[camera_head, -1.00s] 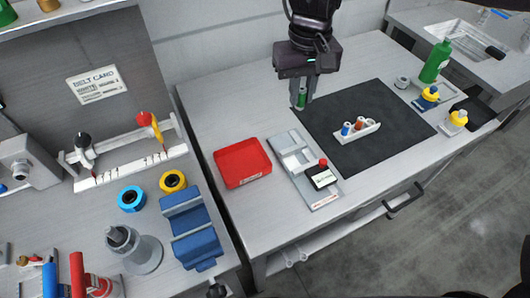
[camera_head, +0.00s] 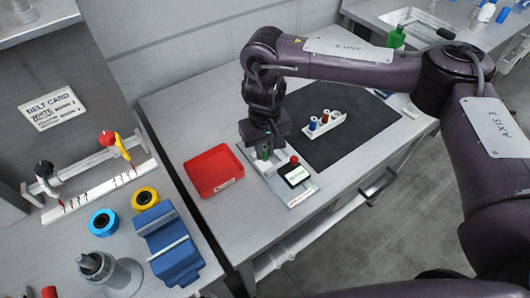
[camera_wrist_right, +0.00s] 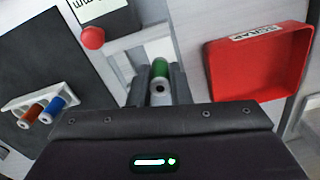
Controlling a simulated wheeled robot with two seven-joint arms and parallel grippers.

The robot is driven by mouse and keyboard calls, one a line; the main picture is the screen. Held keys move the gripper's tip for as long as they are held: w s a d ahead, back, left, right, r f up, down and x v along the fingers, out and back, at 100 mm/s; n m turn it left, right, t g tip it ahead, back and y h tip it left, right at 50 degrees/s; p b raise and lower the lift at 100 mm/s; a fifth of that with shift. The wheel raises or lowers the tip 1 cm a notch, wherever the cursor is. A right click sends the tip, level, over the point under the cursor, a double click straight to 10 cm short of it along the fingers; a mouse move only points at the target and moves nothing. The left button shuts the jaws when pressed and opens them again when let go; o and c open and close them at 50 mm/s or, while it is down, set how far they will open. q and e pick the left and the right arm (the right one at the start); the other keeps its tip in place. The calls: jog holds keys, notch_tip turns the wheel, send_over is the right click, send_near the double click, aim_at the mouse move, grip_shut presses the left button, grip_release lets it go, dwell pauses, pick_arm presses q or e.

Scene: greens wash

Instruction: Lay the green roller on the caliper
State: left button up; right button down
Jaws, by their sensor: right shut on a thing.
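The green roller (camera_wrist_right: 160,69) is held between the fingers of my right gripper (camera_head: 264,153); in the head view only a bit of green shows between the fingers. The caliper (camera_head: 302,193) is a grey flat device with a black display box and a red knob, lying on the table. My right gripper is over its far end, where the light jaw blocks are. In the right wrist view the caliper (camera_wrist_right: 124,46) lies behind the roller. Whether the roller touches it I cannot tell. My left gripper is not in view.
A red tray (camera_head: 214,171) is left of the caliper. A white rack (camera_head: 324,124) with a blue and a red-brown roller stands on the dark mat (camera_head: 352,142) to the right.

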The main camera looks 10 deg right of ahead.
aim_at(265, 147)
jog(key=shift+f, duration=0.95)
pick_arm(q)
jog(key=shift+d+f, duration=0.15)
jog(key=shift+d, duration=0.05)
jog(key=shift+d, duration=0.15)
pick_arm(e)
jog(key=shift+f, duration=0.1)
jog(key=c, duration=1.3)
grip_release()
jog(key=shift+c, duration=0.2)
notch_tip(265, 147, up, 12)
jog(key=shift+r, duration=0.15)
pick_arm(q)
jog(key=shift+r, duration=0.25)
